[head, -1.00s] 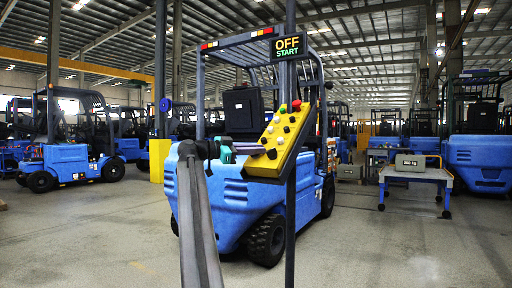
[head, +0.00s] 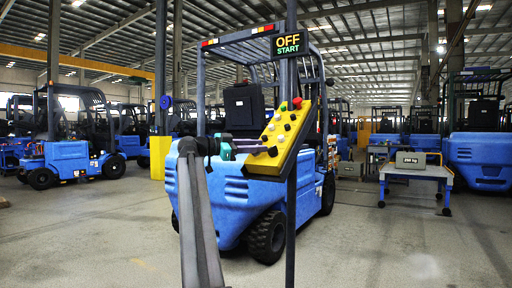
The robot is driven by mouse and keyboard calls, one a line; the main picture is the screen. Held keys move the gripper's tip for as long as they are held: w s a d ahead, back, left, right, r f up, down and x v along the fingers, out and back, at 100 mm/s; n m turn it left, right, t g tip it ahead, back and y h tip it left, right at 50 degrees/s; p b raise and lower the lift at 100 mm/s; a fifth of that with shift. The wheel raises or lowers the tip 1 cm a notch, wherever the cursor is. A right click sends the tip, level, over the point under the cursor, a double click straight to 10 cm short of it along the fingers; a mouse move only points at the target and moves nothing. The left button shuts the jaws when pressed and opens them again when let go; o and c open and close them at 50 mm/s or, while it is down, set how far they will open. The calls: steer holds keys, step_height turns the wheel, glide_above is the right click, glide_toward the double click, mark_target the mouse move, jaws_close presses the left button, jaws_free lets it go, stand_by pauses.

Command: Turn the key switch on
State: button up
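A yellow control panel (head: 290,133) with several coloured buttons and knobs is tilted on a dark post in front of a blue forklift. A small dark knob (head: 272,152) sits low on the panel, possibly the key switch; it is too small to tell for sure. A display (head: 288,44) above reads OFF and START. My gripper (head: 262,148), teal with purple-grey fingers, reaches from the left to the panel's lower end, at or very near that knob. Contact and the finger gap cannot be made out.
The blue forklift (head: 240,205) stands close behind the panel. The thin dark post (head: 291,220) rises in front of it. A cart (head: 415,172) with a grey weight (head: 410,160) stands at right. The floor between is open.

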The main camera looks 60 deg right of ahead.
steer(key=p+v, duration=0.4)
steer(key=v, duration=1)
steer(key=shift+r, duration=0.1)
